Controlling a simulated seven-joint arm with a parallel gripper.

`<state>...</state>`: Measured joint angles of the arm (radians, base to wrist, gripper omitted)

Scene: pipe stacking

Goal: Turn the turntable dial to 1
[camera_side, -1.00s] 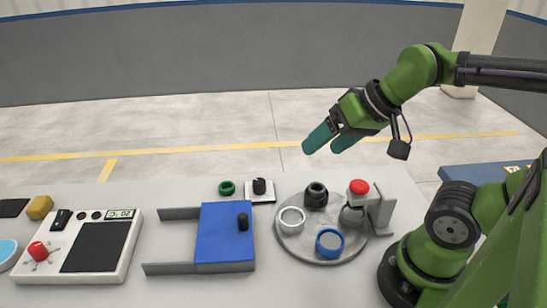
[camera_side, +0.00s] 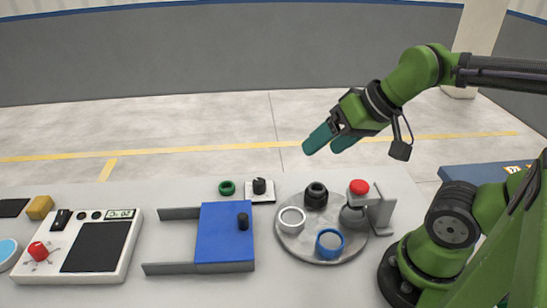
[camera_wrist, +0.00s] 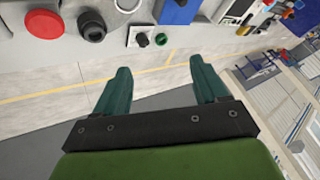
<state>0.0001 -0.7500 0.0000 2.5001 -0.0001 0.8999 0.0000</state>
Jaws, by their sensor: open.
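The dial is a black knob (camera_side: 259,186) on a small white plate (camera_side: 268,197), at the back of the table beside the turntable; it also shows in the wrist view as a black knob (camera_wrist: 143,40). Its number marks are too small to read. The turntable (camera_side: 297,245) is a grey round disc bearing a white ring (camera_side: 291,220), a black pipe piece (camera_side: 316,195), a blue ring (camera_side: 329,245) and a grey rounded piece. My gripper (camera_side: 331,141) is open and empty, high above and beyond the table's back edge, to the right of the dial. The wrist view shows both fingers apart (camera_wrist: 160,64).
A green ring (camera_side: 227,188) lies just left of the dial. A red button (camera_side: 358,187) stands on a grey bracket at the turntable's right. A blue sliding block (camera_side: 226,240) with a black knob and a white control panel (camera_side: 127,250) are to the left.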

